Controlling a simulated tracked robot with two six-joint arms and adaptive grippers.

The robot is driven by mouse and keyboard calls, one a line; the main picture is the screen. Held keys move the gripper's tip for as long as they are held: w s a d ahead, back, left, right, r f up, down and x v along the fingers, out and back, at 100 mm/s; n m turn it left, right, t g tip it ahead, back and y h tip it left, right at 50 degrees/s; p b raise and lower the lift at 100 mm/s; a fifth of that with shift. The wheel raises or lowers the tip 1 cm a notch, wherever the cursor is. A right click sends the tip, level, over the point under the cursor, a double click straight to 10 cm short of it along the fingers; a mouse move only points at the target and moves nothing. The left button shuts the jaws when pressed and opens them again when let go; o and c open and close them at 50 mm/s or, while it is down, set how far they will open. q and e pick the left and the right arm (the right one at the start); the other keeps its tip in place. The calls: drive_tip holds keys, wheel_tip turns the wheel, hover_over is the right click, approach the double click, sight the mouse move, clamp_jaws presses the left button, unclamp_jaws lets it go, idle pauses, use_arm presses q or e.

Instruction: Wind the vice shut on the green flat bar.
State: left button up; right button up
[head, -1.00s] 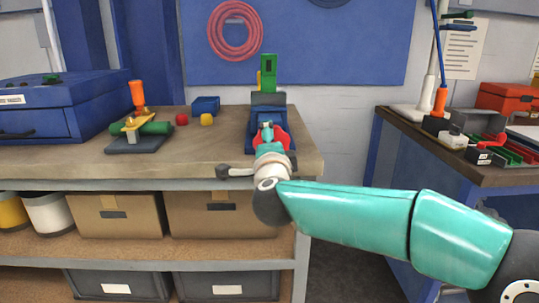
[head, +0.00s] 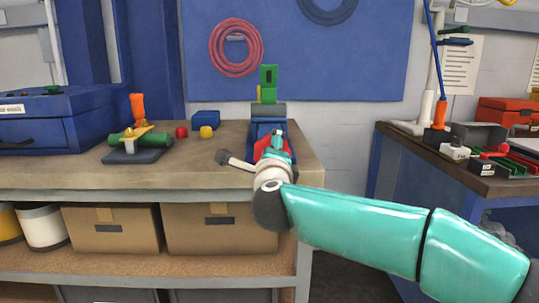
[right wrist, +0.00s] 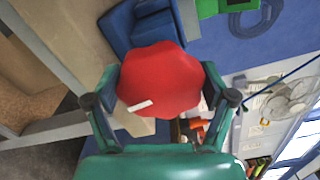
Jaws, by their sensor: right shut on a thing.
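The blue vice (head: 257,129) stands near the right end of the workbench, with a grey jaw block (head: 268,110) on top. The green flat bar (head: 269,76) stands upright behind that block; a yellow piece shows at its left side. Whether the jaws touch the bar is hidden. The vice's red lobed handwheel (right wrist: 160,80) faces me, with a white mark on it. My right gripper (right wrist: 161,98) is shut on the handwheel, one finger on each side. In the head view this gripper (head: 276,150) covers much of the wheel. My left gripper is not in view.
An orange-handled tool with a green cylinder (head: 128,138) stands left on the workbench (head: 190,175). Red and yellow pieces and a blue block (head: 206,119) lie between it and the vice. A blue case (head: 40,120) fills the far left. A second bench stands at right, beyond a gap.

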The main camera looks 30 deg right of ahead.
drive_tip(key=shift+f, duration=0.35)
drive_tip(key=o, duration=1)
drive_tip(key=shift+d, duration=0.1)
drive_tip(key=shift+r, duration=0.15)
drive_tip(key=shift+r, duration=0.1)
drive_tip(key=v, duration=1.2)
